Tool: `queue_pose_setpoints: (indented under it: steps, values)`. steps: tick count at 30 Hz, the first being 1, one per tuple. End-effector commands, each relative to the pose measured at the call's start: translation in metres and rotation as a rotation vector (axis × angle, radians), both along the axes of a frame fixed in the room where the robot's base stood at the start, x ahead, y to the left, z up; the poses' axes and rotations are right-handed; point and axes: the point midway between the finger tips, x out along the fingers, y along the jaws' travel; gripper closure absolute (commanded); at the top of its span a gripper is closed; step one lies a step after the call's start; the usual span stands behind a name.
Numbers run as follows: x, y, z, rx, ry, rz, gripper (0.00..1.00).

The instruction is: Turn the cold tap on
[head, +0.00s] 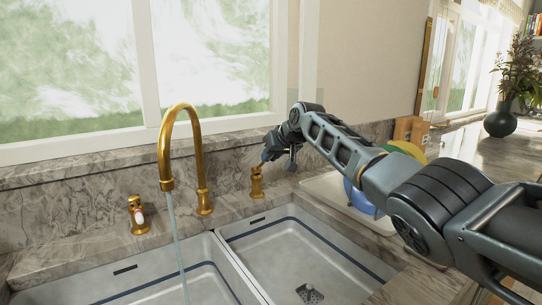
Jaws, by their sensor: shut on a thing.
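A brass spout (192,130) arches over the left sink basin, and a thin stream of water (176,240) falls from it. The right brass tap (257,187) stands on the stone counter to the right of the spout; I take it as the cold one, since the left tap (138,216) has a red and white mark. My gripper (265,158) is at the top of the right tap, shut on its handle. The fingers and their contact with the handle are small and partly hidden.
The double sink (300,255) lies in front of the taps. A stone ledge and window are behind. A rack with blue, green and yellow plates (404,150) stands to the right, partly behind my arm. A dark vase (501,122) is farther right.

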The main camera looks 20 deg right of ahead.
Motion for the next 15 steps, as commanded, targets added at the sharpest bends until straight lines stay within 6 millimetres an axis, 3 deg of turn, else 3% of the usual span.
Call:
queue_pose_setpoints:
  steps: [6,7,15]
  values:
    - [0.0005,0.0016,0.0014,0.000,-0.004,0.001,1.00]
    - [0.0006,0.0016,0.0015,0.000,-0.004,0.001,0.80]
    - [0.0004,0.0007,0.0010,0.000,-0.003,0.000,0.56]
